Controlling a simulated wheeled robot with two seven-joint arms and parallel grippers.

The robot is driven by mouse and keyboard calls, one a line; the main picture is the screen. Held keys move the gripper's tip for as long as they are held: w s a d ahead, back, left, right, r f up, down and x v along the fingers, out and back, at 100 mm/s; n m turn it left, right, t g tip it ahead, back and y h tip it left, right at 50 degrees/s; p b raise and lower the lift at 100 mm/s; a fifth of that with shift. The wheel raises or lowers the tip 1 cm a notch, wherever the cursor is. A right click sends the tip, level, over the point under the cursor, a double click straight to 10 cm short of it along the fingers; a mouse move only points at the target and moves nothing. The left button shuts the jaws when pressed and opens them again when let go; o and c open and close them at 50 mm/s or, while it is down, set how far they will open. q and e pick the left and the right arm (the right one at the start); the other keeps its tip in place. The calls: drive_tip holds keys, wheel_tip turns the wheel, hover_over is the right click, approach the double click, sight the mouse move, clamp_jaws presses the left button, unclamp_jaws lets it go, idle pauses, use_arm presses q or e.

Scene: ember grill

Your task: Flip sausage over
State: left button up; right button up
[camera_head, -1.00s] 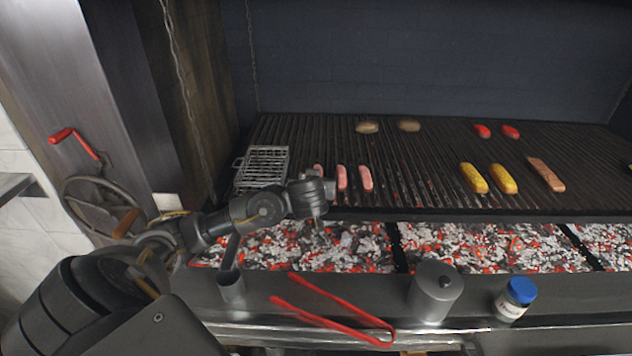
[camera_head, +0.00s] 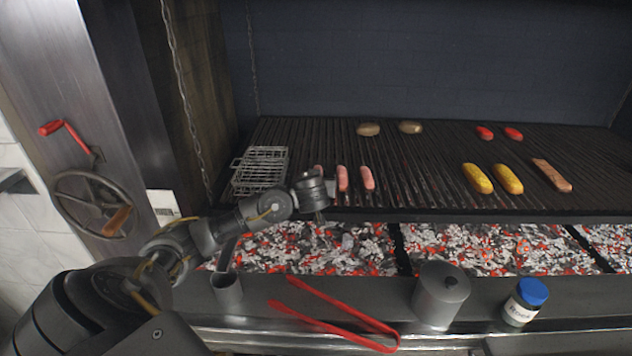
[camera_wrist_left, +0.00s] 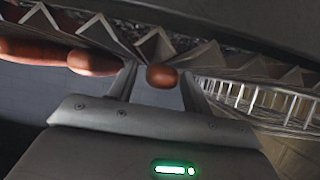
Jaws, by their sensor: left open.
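Three pink sausages lie at the left front of the grill: the left one (camera_head: 318,170), the middle one (camera_head: 342,178) and the right one (camera_head: 367,179). My left gripper (camera_head: 328,187) is at the near end of the left sausage and partly hides it. In the left wrist view, the open fingers of my left gripper (camera_wrist_left: 158,82) stand on either side of the rounded end of one sausage (camera_wrist_left: 162,76), apparently the left one, with a gap beside it. The other sausages (camera_wrist_left: 95,62) show to the left there. My right gripper is not in view.
A wire grill basket (camera_head: 260,170) lies left of the sausages. Yellow corn (camera_head: 477,178), a brown piece (camera_head: 552,175), red items (camera_head: 485,133) and potatoes (camera_head: 368,129) lie elsewhere on the grate. Red tongs (camera_head: 335,312), a metal pot (camera_head: 440,295) and a blue-capped jar (camera_head: 524,302) are on the front ledge.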

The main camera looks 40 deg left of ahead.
use_arm(q)
drive_tip(key=shift+c, duration=0.4)
drive_tip(key=c, duration=0.7)
wheel_tip(320, 180, up, 6)
drive_tip(key=p, duration=0.5)
drive_tip(key=shift+r+p, duration=0.15)
drive_tip(key=shift+p, duration=0.15)
drive_tip(key=shift+s+r, duration=0.1)
